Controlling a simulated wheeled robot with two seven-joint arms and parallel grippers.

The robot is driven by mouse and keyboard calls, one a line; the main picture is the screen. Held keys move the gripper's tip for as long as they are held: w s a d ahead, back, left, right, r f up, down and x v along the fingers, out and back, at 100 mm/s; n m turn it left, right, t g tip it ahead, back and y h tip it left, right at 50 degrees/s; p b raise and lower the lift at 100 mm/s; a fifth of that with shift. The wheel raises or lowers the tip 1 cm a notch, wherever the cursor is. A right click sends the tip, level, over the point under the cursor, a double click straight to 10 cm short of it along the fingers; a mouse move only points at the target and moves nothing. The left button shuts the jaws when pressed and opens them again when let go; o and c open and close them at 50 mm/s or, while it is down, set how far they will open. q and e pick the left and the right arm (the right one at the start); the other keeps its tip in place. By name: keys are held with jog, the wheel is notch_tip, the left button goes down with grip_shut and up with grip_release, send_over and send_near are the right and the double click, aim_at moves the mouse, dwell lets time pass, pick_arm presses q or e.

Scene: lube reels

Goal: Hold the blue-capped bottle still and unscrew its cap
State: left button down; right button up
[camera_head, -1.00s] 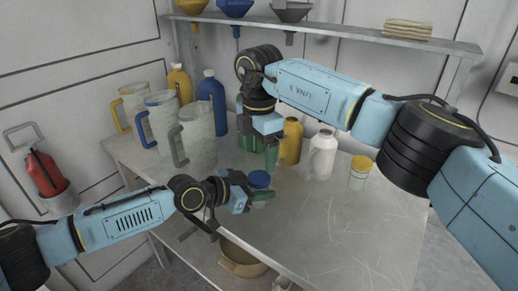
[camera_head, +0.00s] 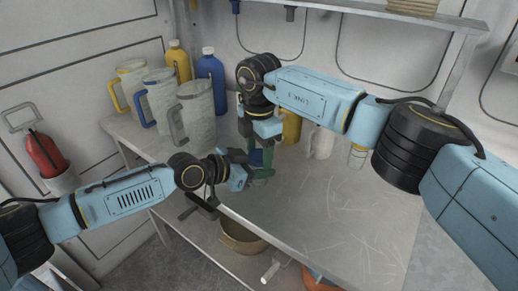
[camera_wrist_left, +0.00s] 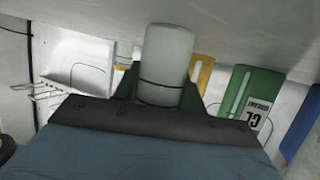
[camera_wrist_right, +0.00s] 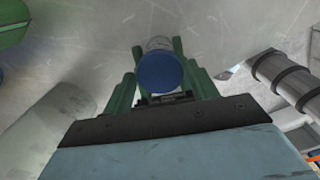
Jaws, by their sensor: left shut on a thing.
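The blue-capped bottle is a pale, translucent cylinder (camera_wrist_left: 165,60), upright near the table's front edge. My left gripper (camera_head: 246,172) is shut on its body from the side; in the left wrist view the bottle stands between the green fingers. My right gripper (camera_head: 260,160) points down from above. In the right wrist view the blue cap (camera_wrist_right: 160,73) lies between its green fingers, which look open with narrow gaps beside the cap. The cap is partly hidden by the fingers in the head view (camera_head: 256,157).
Several jugs (camera_head: 196,112) stand at the table's left, with a yellow bottle (camera_head: 179,60) and blue bottle (camera_head: 211,80) behind. Another yellow bottle (camera_head: 291,127) and a white bottle (camera_head: 319,143) stand behind my right arm. The table's right front (camera_head: 330,215) is clear.

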jog(key=c, duration=0.3)
jog(key=shift+n, duration=1.7)
jog(key=shift+c, duration=0.2)
jog(key=o, duration=1.1)
jog(key=shift+r, duration=2.45)
jog(key=shift+c, duration=0.4)
notch_tip(320, 180, up, 3)
jog(key=m, duration=0.3)
jog(key=shift+f, duration=3.95)
